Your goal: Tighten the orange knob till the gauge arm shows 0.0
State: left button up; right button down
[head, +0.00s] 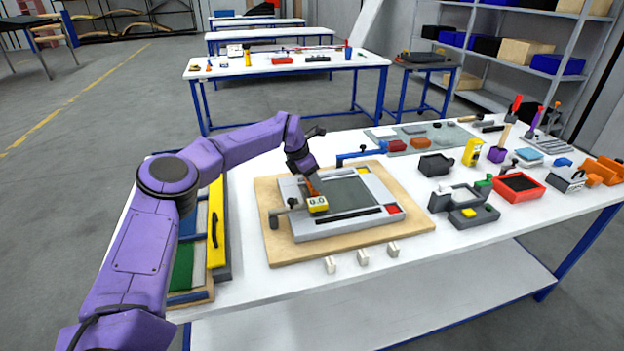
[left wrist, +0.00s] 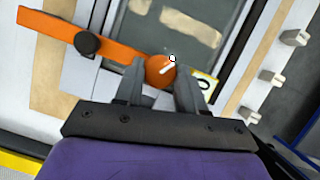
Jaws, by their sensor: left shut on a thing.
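The orange knob (left wrist: 160,69) sits between the two fingers of my left gripper (left wrist: 163,82) in the left wrist view, with a white mark on its top. The fingers are shut on it. An orange arm (left wrist: 75,36) with a black knob (left wrist: 88,43) extends to the left of it. In the head view my left gripper (head: 312,186) reaches down onto the grey fixture (head: 350,232), hiding most of the knob. The yellow gauge display (head: 317,205) just below it reads 0.0. My right gripper is in neither view.
The fixture lies on a wooden board (head: 418,238) on the white table. Several small white blocks (head: 363,257) stand along its front. A yellow-and-dark tray (head: 216,225) is on the left. Tools and a red bin (head: 518,187) fill the right side.

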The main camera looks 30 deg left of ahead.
pick_arm(q)
jog(key=shift+a+r+m, duration=0.1)
jog(key=shift+m, duration=0.5)
jog(key=o, duration=1)
jog(key=shift+o, duration=0.2)
jog(key=b+v, duration=0.2)
jog(key=v, duration=0.8)
jog(key=shift+a+r, duration=0.2)
jog(key=shift+w, duration=0.15)
